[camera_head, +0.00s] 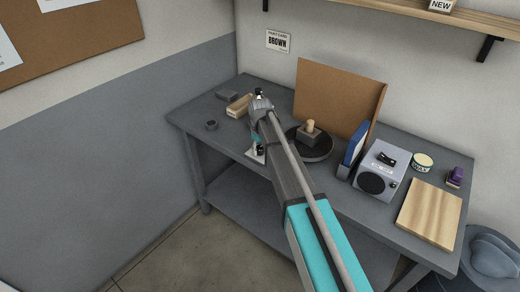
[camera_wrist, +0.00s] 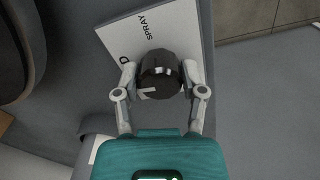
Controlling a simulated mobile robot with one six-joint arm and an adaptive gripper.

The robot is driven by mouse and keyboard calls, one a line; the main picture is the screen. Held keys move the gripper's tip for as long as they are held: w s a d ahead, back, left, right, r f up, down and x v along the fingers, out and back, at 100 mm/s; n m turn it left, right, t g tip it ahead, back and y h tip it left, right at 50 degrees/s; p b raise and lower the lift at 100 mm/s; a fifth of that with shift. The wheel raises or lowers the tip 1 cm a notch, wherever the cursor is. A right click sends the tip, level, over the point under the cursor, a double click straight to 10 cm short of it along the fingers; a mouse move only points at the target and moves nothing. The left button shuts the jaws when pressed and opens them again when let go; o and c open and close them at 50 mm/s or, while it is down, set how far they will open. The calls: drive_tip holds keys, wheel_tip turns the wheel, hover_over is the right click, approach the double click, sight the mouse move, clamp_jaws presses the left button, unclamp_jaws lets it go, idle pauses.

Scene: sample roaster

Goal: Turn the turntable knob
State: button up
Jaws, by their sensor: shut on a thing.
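My gripper (camera_wrist: 160,82) is shut around a dark round knob (camera_wrist: 159,66) with white marks. The knob sits on a white panel (camera_wrist: 122,40) with the word SPRAY and another, partly hidden marking. In the head view the panel (camera_head: 253,157) lies near the bench's front edge, and my gripper (camera_head: 259,145) is above it. My arm hides part of this area, and the knob cannot be made out there. The dark round turntable (camera_head: 324,153) is right of the gripper, with a block and light peg on it. Its edge also shows in the wrist view (camera_wrist: 28,60).
On the bench (camera_head: 183,118) are a wooden block (camera_head: 239,106), a small dark ring (camera_head: 211,125), a brown board (camera_head: 325,95), a blue binder (camera_head: 355,145), a grey radio (camera_head: 382,167), a tin (camera_head: 423,162) and a wooden board (camera_head: 430,213). The left front bench corner is clear.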

drive_tip(key=m, duration=0.3)
drive_tip(key=shift+m, duration=0.4)
drive_tip(key=m, duration=0.4)
drive_tip(key=shift+m, duration=0.3)
drive_tip(key=m, duration=0.4)
drive_tip(key=shift+m, duration=2.2)
drive_tip(key=o, duration=1.2)
drive_tip(key=shift+c, duration=0.2)
drive_tip(key=shift+n, duration=0.4)
